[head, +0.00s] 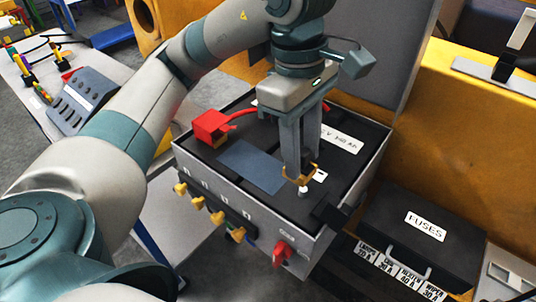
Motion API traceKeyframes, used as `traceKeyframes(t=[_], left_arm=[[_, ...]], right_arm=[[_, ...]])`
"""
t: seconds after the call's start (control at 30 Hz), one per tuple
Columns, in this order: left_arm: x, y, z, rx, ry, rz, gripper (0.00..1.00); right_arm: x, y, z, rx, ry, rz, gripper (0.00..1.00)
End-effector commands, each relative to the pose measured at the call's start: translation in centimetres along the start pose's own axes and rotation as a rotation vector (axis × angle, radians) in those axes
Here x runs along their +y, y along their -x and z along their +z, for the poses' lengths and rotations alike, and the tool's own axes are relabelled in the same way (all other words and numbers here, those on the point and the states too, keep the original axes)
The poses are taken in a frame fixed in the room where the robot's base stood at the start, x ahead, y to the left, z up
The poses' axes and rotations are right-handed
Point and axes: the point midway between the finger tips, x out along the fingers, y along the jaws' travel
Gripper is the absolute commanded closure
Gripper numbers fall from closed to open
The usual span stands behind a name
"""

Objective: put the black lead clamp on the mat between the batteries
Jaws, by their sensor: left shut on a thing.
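The battery box (255,217) stands open below my left arm, with dark battery tops inside. The mat (250,166), a flat blue-grey rectangle, lies on them and looks bare. My left gripper (300,174) points down just right of the mat, beside a pale metal post (303,191). Its fingers are shut on a small dark piece, which I take for the black lead clamp; the fingers hide most of it. I cannot tell whether it touches the post. A red clamp (210,127) with a red cable sits left of the mat. My right gripper is not in view.
The raised lid (375,55) stands behind the box. Yellow knobs (217,217) and a red switch (283,251) stick out in front. A black block (330,212) sits at the right front corner. A black fuse case (415,235) lies right.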

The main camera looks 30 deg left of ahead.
Motion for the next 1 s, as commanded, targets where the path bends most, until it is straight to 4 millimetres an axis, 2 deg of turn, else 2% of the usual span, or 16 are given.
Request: traceKeyframes(t=[0.2, 0.5, 0.7, 1.0], left_arm=[[1.2, -1.5, -3.6, -0.001, 0.008, -0.005, 0.92], [2.9, -3.7, -8.2, 0.001, 0.007, -0.004, 0.92], [3.5, -4.5, -9.5, 0.001, 0.002, 0.0, 0.92], [3.5, -4.6, -9.5, 0.001, 0.0, 0.001, 0.92]], right_arm=[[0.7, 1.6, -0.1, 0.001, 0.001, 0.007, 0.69], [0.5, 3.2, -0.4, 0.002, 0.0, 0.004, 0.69], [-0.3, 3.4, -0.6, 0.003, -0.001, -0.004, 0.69], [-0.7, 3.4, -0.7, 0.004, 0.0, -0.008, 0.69]])
